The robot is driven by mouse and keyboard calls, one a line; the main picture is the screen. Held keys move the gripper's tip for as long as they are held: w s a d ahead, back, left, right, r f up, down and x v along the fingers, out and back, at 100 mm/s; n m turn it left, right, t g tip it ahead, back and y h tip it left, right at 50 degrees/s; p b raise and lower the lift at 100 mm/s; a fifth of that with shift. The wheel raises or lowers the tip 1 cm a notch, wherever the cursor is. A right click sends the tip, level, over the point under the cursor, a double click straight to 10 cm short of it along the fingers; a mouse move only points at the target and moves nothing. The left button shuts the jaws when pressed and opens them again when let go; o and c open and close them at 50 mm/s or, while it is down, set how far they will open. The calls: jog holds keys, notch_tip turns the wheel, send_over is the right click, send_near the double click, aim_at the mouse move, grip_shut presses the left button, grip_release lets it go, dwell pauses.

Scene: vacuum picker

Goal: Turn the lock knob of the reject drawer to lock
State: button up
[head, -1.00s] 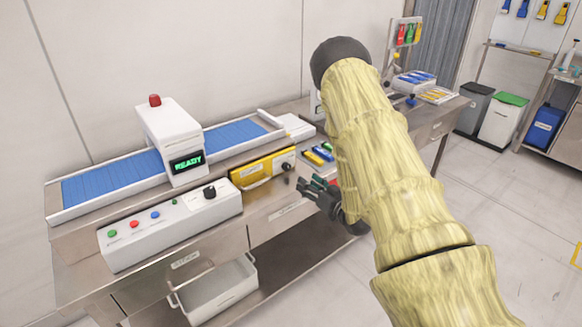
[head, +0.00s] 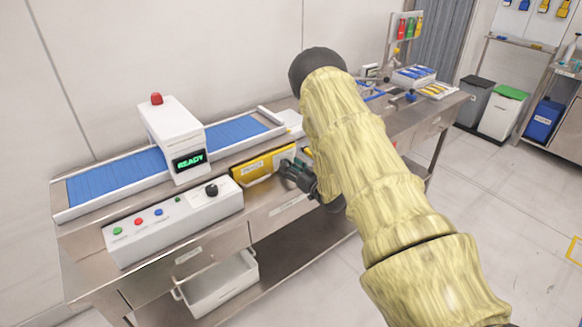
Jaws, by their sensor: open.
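The reject drawer (head: 254,170) is the yellow front set under the right end of the conveyor, with a handle and a small label. It looks shut. Its dark lock knob, at the right end of the yellow front, is now hidden behind my gripper. My gripper (head: 286,168) is dark, open and close in front of the right end of the drawer. I cannot tell whether the fingers touch the knob or stand around it. My yellow-sleeved arm covers the bench to the right of it.
The blue-belt conveyor (head: 115,178) carries a white detector housing (head: 172,140) with a green READY display and a red lamp. A white control box (head: 172,222) with buttons and a black knob stands left of the drawer. A white bin (head: 220,285) sits below.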

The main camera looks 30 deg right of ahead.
jog(key=c, duration=1)
jog(key=shift+c, duration=0.2)
jog(key=shift+b, duration=0.3)
jog(key=n+b, duration=0.2)
jog(key=shift+f+n, duration=0.15)
jog(key=shift+n, duration=0.25)
jog(key=shift+n+b, duration=1.3)
jog(key=shift+n, duration=0.3)
jog(key=shift+r, duration=0.2)
jog(key=o, duration=1)
